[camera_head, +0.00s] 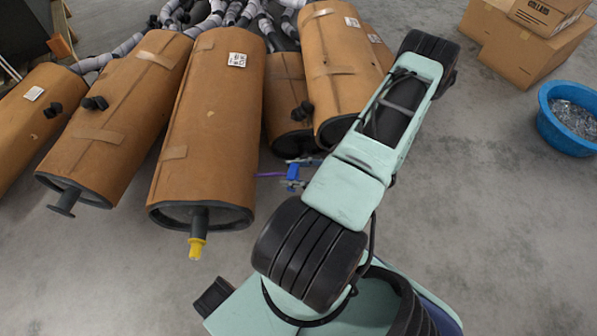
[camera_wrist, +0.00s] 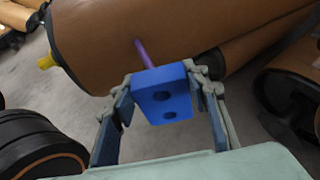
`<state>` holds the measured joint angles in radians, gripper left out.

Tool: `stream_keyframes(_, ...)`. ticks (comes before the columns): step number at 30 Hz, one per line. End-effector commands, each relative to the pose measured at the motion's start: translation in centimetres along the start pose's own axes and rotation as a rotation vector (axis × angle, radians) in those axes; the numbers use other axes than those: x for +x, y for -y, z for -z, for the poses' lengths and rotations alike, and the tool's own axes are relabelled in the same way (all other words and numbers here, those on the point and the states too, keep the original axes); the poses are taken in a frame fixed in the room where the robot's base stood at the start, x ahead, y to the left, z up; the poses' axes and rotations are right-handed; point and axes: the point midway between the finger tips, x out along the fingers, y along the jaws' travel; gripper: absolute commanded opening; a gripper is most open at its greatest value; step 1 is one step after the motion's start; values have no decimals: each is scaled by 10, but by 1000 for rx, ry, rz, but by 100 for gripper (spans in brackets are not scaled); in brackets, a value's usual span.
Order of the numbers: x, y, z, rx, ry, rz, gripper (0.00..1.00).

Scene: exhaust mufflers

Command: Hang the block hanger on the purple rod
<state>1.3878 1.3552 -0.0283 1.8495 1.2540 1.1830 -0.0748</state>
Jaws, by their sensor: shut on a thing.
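The block hanger is a blue block with two dark holes in its visible face (camera_wrist: 163,93). In the head view it shows as a small blue shape (camera_head: 292,176) beside the large brown muffler. My gripper (camera_wrist: 162,80) is shut on the block hanger, with a finger on each side; it also shows in the head view (camera_head: 300,168). The thin purple rod (camera_wrist: 143,53) sticks out from the muffler's side, and it shows in the head view (camera_head: 270,174) too. Its near end meets the block's far upper edge in the wrist view. I cannot tell whether it enters a hole.
More brown mufflers (camera_head: 110,125) lie left and behind. Cardboard boxes (camera_head: 530,50) and a blue tub (camera_head: 545,115) are at right. The grey floor between is clear.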

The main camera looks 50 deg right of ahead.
Motion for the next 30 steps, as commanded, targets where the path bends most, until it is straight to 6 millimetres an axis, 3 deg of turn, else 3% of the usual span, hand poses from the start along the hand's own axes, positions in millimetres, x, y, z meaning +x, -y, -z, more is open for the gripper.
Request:
stream_keyframes(17, 33, -9, -14, 1, 3, -1, 18)
stream_keyframes(23, 46, -14, -19, 1, 7, -5, 0)
stream_keyframes(30, 56, -17, -21, 2, 5, -4, 0)
